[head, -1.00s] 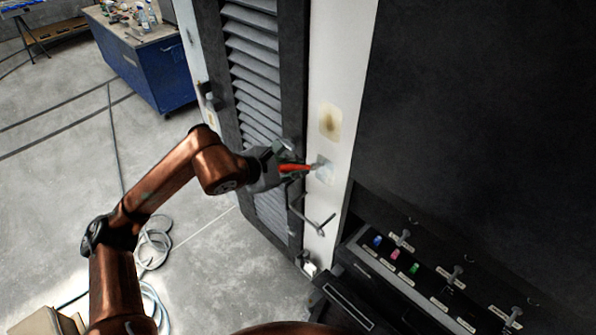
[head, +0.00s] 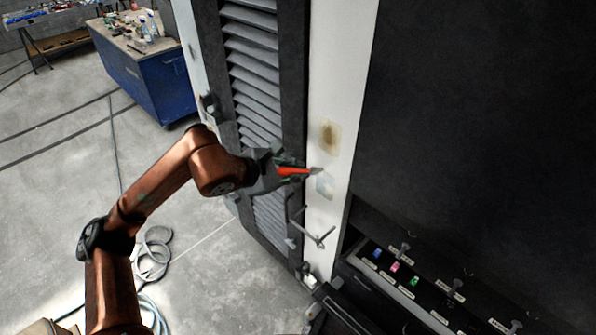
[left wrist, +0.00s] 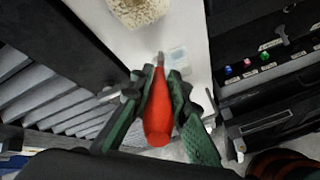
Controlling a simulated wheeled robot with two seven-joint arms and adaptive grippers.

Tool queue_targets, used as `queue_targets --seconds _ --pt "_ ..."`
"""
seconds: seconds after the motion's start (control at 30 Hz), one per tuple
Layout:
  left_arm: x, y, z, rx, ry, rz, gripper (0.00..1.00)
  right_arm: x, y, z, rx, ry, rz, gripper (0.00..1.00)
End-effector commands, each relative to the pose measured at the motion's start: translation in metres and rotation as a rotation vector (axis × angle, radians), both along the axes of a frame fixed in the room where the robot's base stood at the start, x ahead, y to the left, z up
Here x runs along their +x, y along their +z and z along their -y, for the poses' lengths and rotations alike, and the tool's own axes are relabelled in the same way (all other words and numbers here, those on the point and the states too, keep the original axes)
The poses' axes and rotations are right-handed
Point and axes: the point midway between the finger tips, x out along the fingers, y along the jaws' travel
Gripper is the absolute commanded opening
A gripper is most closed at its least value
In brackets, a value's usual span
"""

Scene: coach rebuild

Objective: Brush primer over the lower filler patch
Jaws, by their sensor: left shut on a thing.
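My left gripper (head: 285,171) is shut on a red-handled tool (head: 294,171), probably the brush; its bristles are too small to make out. The tool also shows in the left wrist view (left wrist: 158,112), between the green-lined fingers (left wrist: 160,100). Its grey tip points at the white post (head: 333,80). The lower filler patch (head: 325,187) is a pale blue-grey square on that post, also seen in the left wrist view (left wrist: 179,58). The tip is by the patch's upper edge; I cannot tell whether it touches. A brownish upper patch (head: 330,137) is above.
A dark louvred panel (head: 255,75) stands left of the post. A metal T-handle (head: 318,238) sticks out below the patch. A drawer of labelled coloured parts (head: 395,285) is at lower right. A blue workbench (head: 150,80) and coiled hose (head: 152,255) lie farther left.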

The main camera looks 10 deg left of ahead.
Motion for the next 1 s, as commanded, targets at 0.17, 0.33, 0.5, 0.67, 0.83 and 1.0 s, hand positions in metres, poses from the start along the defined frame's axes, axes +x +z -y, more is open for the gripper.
queue_targets --seconds 0.17,0.33,0.5,0.67,0.83,1.0 --pt "-0.012 -0.002 -0.009 0.001 0.002 0.001 0.0 -0.001 -0.008 0.0 0.0 0.0 -0.001 0.4" --pt "-0.026 -0.002 -0.018 0.002 0.002 0.001 0.0 -0.001 -0.014 0.0 0.0 0.0 -0.002 0.4" --pt "-0.039 -0.002 -0.027 0.001 0.001 0.0 0.0 -0.002 -0.021 0.0 0.0 0.0 -0.003 0.4" --pt "-0.048 -0.002 -0.032 0.001 0.001 0.0 0.0 -0.002 -0.024 0.0 -0.001 0.0 -0.004 0.4" --pt "-0.049 0.0 -0.032 0.001 0.001 0.0 0.0 -0.002 -0.024 0.0 0.0 0.0 -0.004 0.4" --pt "-0.049 0.0 -0.033 0.0 0.0 0.0 0.0 -0.003 -0.024 0.0 0.0 0.0 -0.004 0.4"
